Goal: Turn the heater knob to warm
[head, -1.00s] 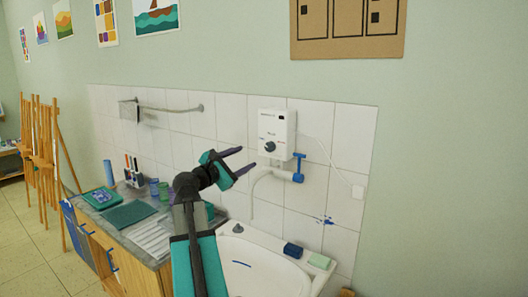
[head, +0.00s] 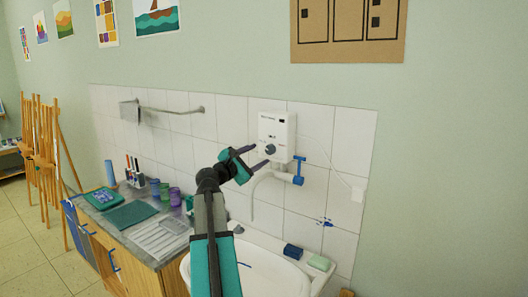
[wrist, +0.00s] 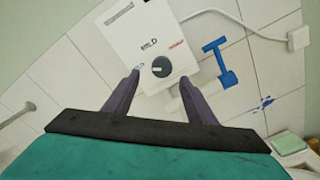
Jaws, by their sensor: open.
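The heater is a white box (head: 284,132) on the tiled wall above the sink. Its dark round knob (head: 270,149) is low on the front face, and the knob also shows in the wrist view (wrist: 161,67) with a light pointer mark. My gripper (head: 259,156) is open and empty, with its two dark fingers pointing at the heater. In the wrist view the fingertips (wrist: 159,78) stand to the left and right of the knob, with gaps on both sides. I cannot tell whether they reach its depth. The markings around the knob are too small to read.
A blue-handled tap (head: 298,172) hangs just below the heater, close to my gripper, with a white spout over the sink (head: 262,272). A cable runs right to a wall socket (head: 357,194). Cups and brushes stand on the counter (head: 160,262) at left.

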